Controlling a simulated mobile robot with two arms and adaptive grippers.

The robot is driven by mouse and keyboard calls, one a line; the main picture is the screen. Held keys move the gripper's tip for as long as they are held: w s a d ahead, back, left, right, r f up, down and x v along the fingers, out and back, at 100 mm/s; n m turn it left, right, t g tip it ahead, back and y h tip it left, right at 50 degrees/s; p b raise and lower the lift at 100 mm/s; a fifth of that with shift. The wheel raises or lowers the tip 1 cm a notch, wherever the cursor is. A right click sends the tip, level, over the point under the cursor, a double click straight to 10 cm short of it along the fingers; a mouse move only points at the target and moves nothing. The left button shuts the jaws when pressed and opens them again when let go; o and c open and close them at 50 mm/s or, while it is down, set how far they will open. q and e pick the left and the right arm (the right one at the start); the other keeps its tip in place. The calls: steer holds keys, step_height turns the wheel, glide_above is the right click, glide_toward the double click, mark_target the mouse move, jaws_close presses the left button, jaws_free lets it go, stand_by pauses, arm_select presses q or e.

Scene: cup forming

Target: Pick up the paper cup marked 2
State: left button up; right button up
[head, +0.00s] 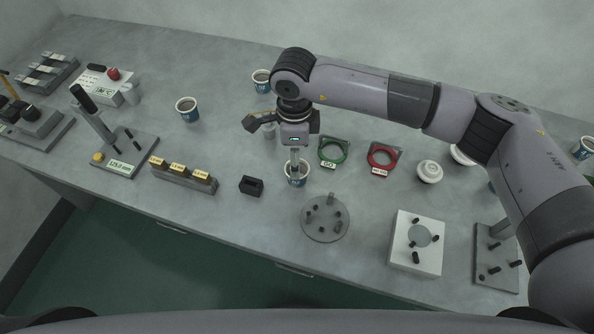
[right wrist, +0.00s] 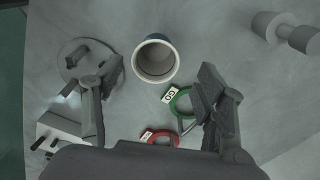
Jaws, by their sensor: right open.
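A paper cup (head: 298,182) with a dark blue band stands upright on the grey table, directly under my right gripper (head: 295,160). Its mark is too small to read. In the right wrist view this cup (right wrist: 155,62) shows its open, empty mouth. My right gripper (right wrist: 157,82) has its fingers wide apart, one to each side of the cup, and holds nothing. Similar blue-banded cups stand farther back, one at the left (head: 187,112) and one behind my arm (head: 261,78). I cannot tell their marks for certain. My left gripper is not in view.
A green ring gauge (head: 334,152) and a red ring gauge (head: 383,156) lie right of the cup. A round pegged plate (head: 326,222) is in front. A small black block (head: 251,185) sits at its left. More fixtures line both table ends.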

step_height(320, 180, down, 2)
steer(key=shift+f, duration=0.15)
steer(key=shift+s+f+p, duration=0.1)
steer(key=shift+f+p, duration=0.2)
steer(key=shift+p, duration=0.2)
steer(key=f, duration=0.1)
steer(key=f+p, duration=0.1)
steer(key=f, duration=0.1)
steer(key=shift+s+d+f, duration=0.15)
steer(key=shift+d+f, duration=0.05)
steer(key=shift+f, duration=0.55)
steer(key=c, duration=0.9)
